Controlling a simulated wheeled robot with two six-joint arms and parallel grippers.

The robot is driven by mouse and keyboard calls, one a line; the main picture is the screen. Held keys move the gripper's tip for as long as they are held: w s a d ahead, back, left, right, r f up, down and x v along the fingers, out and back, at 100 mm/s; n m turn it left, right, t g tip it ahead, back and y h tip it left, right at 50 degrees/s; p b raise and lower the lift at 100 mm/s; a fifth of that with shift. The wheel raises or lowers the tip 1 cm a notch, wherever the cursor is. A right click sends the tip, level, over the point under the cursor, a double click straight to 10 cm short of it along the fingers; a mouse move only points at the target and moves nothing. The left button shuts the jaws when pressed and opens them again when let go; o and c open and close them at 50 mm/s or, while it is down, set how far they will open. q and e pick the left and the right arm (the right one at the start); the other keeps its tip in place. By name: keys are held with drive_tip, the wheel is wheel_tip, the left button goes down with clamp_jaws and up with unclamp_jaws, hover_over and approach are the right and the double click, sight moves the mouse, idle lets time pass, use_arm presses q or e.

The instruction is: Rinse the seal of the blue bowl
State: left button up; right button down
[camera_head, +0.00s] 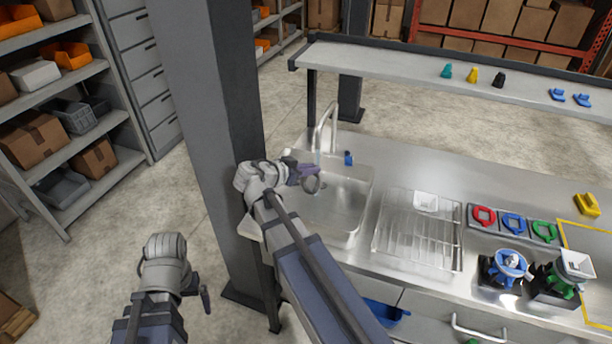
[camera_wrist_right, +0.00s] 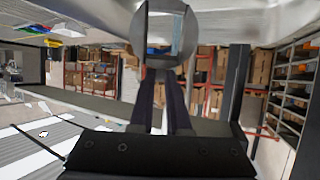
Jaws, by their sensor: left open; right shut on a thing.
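My right gripper (camera_head: 303,174) is over the sink (camera_head: 340,205), close to the tap (camera_head: 326,125). It is shut on a round grey disc, which I take to be the seal (camera_head: 312,185). In the right wrist view the disc (camera_wrist_right: 150,30) sits between the fingertips (camera_wrist_right: 162,75), and a pale bluish strip, perhaps water, crosses it. A thin bluish stream (camera_head: 317,158) shows below the spout, at or just beside the disc; contact is unclear. My left gripper (camera_head: 206,300) is open and empty, low at the left, away from the counter. A blue dispenser (camera_head: 508,268) stands at the right.
A wire rack (camera_head: 415,240) with a white hopper-like piece (camera_head: 425,201) is right of the sink. Red (camera_head: 484,215), blue (camera_head: 514,223) and green (camera_head: 545,231) rings lie beyond. A green dispenser (camera_head: 560,275) stands farther right. A grey pillar (camera_head: 210,130) is left of the sink.

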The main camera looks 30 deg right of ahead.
drive_tip(key=shift+w+d, duration=1.5)
drive_tip(key=shift+d, duration=0.2)
idle(2.4)
use_arm(q)
drive_tip(key=shift+r+p, duration=0.7)
drive_tip(key=shift+p, duration=0.05)
use_arm(e)
drive_tip(key=s+a+r, duration=0.1)
drive_tip(key=s+a, duration=0.5)
drive_tip(key=a, duration=0.1)
drive_tip(key=shift+r, duration=0.2)
use_arm(q)
drive_tip(key=shift+r, duration=0.1)
use_arm(e)
drive_tip(key=shift+d, duration=0.1)
